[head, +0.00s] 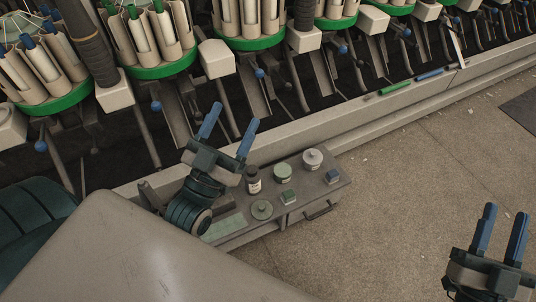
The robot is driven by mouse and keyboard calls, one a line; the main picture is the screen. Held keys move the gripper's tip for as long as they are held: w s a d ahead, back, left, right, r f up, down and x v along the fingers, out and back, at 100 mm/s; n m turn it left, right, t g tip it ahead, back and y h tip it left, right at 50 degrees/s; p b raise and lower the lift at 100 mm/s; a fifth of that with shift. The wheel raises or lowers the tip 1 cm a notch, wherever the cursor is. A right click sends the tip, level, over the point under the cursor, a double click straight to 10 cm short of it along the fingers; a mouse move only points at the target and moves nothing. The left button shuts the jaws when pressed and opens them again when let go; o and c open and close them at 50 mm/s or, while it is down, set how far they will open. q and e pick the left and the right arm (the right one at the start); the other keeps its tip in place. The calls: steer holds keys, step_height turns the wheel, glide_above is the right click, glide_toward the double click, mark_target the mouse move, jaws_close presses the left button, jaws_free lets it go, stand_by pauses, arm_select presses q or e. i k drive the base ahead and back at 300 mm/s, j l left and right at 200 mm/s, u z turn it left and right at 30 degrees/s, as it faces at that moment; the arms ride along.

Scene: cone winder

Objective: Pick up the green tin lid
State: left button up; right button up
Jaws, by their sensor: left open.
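A round, dull green lid with a small raised centre (262,210) lies on the grey bench top (238,232), near its front edge. A pale tin with a greenish top (283,173) stands behind it. My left gripper (231,117) is open and empty, its blue fingers pointing up and away to the left of these things. It is apart from the lid and hides part of the bench. My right gripper (505,212) is at the lower right, over the floor, with its blue fingers apart and nothing between them.
A dark bottle (253,180), a grey-topped tin (312,158), a small green block (288,197) and a blue block (333,177) stand close around the lid. The winding machine (250,43) runs along the back. The floor (410,190) to the right is clear.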

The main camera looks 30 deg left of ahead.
mark_target(262, 209)
steer(key=u, duration=0.85)
steer(key=k+j+z, duration=0.1)
steer(key=j+z, duration=0.15)
steer(key=z, duration=0.15)
steer(key=k+j+z, duration=0.1)
steer(key=z, duration=0.35)
steer(key=j, duration=0.1)
